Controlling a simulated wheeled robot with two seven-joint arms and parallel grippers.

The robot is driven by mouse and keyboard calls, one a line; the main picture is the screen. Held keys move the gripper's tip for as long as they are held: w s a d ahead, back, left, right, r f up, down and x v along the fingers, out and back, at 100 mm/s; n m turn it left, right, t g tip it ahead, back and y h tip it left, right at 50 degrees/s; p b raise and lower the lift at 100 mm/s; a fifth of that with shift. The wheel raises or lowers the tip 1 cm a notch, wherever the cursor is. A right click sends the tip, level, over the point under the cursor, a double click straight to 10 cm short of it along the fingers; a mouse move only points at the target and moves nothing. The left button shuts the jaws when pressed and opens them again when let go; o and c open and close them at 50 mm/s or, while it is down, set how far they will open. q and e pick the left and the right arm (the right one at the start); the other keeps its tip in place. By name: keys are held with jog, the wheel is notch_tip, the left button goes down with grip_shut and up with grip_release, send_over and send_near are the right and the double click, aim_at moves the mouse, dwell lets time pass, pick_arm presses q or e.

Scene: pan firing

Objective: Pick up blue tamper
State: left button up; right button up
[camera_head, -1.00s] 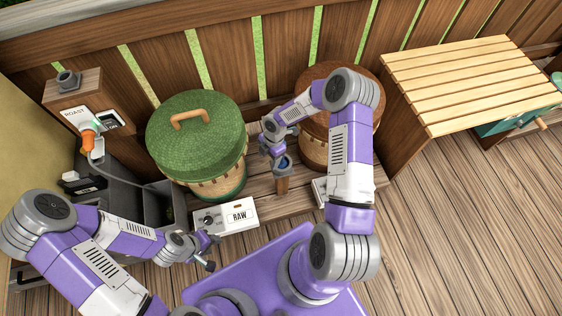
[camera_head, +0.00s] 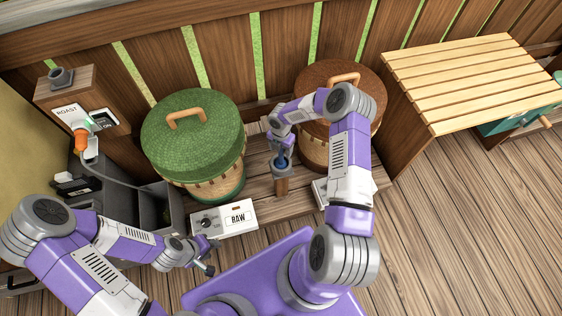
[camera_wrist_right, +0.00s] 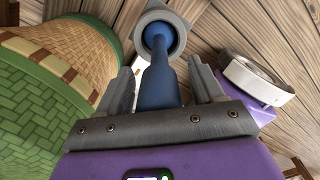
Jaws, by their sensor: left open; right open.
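The blue tamper (camera_head: 283,161) stands in a grey holder on a small wooden post between the two baskets. In the right wrist view the blue tamper (camera_wrist_right: 160,75) lies between my open fingers, its far end inside the square grey holder (camera_wrist_right: 162,34). My right gripper (camera_wrist_right: 160,85) is open around the tamper, with a finger on each side; I cannot tell whether either touches it. In the head view the right gripper (camera_head: 281,150) is directly above the post. My left gripper (camera_head: 211,255) is open and empty, low at the front left near the RAW box.
A green lidded basket (camera_head: 195,140) stands left of the post and a brown lidded basket (camera_head: 318,145) behind it to the right. A white RAW box (camera_head: 225,219) is in front. A ROAST post (camera_head: 75,105) stands at left, a slatted table (camera_head: 460,80) at right.

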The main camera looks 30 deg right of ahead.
jog(key=shift+r, duration=0.1)
grip_shut()
dwell(0.4)
notch_tip(320, 180, up, 10)
jog(key=p, duration=0.3)
jog(key=c, duration=0.6)
grip_release()
grip_shut()
